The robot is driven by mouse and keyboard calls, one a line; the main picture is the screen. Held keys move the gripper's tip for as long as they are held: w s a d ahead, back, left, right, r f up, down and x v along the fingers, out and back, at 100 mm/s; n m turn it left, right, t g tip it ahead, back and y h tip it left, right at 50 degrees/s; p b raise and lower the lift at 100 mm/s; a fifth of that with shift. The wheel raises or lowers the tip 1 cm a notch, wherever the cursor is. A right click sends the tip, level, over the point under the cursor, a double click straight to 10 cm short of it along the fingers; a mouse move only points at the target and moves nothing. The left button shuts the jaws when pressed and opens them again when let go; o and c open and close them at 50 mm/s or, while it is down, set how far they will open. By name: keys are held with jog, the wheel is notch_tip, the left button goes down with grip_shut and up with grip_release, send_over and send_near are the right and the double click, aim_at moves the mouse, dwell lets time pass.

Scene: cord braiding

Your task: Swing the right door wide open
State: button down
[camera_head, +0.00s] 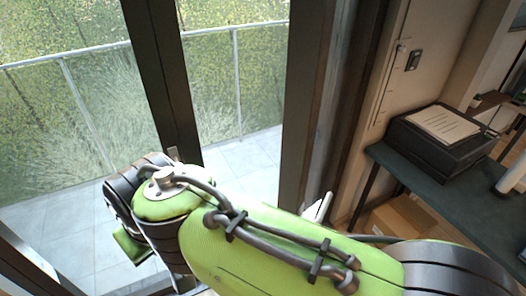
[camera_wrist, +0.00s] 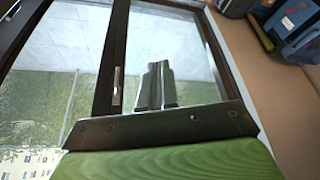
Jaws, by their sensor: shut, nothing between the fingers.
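Tall glass panels in dark frames look out on a balcony in the head view. The right glass door (camera_head: 236,82) appears to be the pane between the dark upright (camera_head: 158,75) and the thicker dark post. I cannot tell how far it stands open. In the wrist view a small metal handle (camera_wrist: 117,88) sits on a dark frame bar (camera_wrist: 113,55). My gripper (camera_wrist: 155,70) is shut and empty, just right of that handle in the picture, with glass behind it. Contact with the door is unclear. My green arm hides the door's lower part in the head view.
A dark table (camera_head: 440,196) stands at the right with a black printer (camera_head: 440,150) on it. A cardboard box (camera_head: 400,222) is beneath. Behind is a pale door (camera_head: 400,90). A balcony railing (camera_head: 237,75) runs outside. Blue equipment (camera_wrist: 295,30) shows in the wrist view.

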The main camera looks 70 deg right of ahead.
jog(key=d+r+m+g+h+p, duration=0.1)
jog(key=d+m+g+p, duration=0.2)
jog(key=d+m+g, duration=0.75)
jog(key=d+r+m+h+p, duration=0.15)
jog(key=d+m, duration=0.45)
jog(key=d, duration=1.2)
jog(key=s+d+f+b, duration=0.2)
jog(key=s+f+b, duration=0.1)
jog(key=s+f, duration=0.5)
jog(key=shift+s+d+f, duration=0.15)
jog(key=shift+s+d, duration=0.2)
jog(key=shift+s, duration=0.8)
jog(key=shift+m, duration=0.25)
